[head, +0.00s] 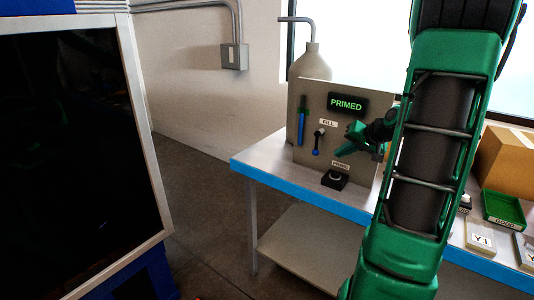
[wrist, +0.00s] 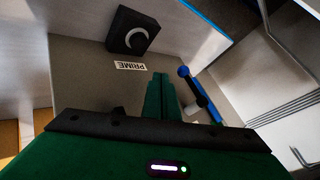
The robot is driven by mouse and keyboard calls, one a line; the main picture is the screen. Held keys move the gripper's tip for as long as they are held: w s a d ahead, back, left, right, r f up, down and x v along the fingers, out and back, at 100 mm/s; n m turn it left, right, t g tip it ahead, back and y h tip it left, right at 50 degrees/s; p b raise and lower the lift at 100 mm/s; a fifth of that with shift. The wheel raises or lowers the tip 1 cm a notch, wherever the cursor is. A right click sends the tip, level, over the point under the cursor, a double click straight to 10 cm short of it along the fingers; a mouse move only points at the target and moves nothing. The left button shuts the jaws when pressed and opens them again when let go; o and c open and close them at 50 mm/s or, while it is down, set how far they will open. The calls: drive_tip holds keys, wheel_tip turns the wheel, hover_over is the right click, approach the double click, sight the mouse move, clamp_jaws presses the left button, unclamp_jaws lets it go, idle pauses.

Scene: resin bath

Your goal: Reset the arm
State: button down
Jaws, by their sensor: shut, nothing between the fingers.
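My green arm crosses the right half of the head view. My gripper (head: 345,152) is shut and empty in front of the grey panel (head: 346,100), just right of the FILL lever. In the wrist view my gripper (wrist: 160,76) has its fingers together, pointing toward the panel's PRIME label. The FILL lever (head: 317,142) has a blue tip and hangs down; it also shows in the wrist view (wrist: 190,82) beside the fingers, apart from them as far as I can tell. The black PRIME button box (head: 335,179) stands at the panel's foot. The display (head: 347,104) reads PRIMED in green.
The panel stands on a blue-edged bench (head: 265,171), with a large beige tank (head: 311,66) behind it. At the right are a green GOOD tray (head: 503,208), a Y1 block (head: 480,238) and a cardboard box (head: 509,160). A dark framed screen (head: 75,150) stands at the left.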

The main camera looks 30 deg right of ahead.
drive_tip(key=s+a+n+g, duration=0.1)
drive_tip(key=s+a+g, duration=0.2)
drive_tip(key=s+a, duration=0.35)
drive_tip(key=s+a+n+g, duration=0.1)
drive_tip(key=s+a+g, duration=0.15)
drive_tip(key=a, duration=0.65)
drive_tip(key=s+a+g, duration=0.2)
drive_tip(key=s+a, duration=0.2)
drive_tip(key=s, duration=0.4)
drive_tip(key=s+a+f+n+g, duration=0.1)
drive_tip(key=s+a, duration=0.4)
drive_tip(key=s, duration=0.4)
drive_tip(key=shift+a+g+y, duration=0.25)
drive_tip(key=shift+g+y, duration=0.05)
drive_tip(key=shift+g, duration=0.05)
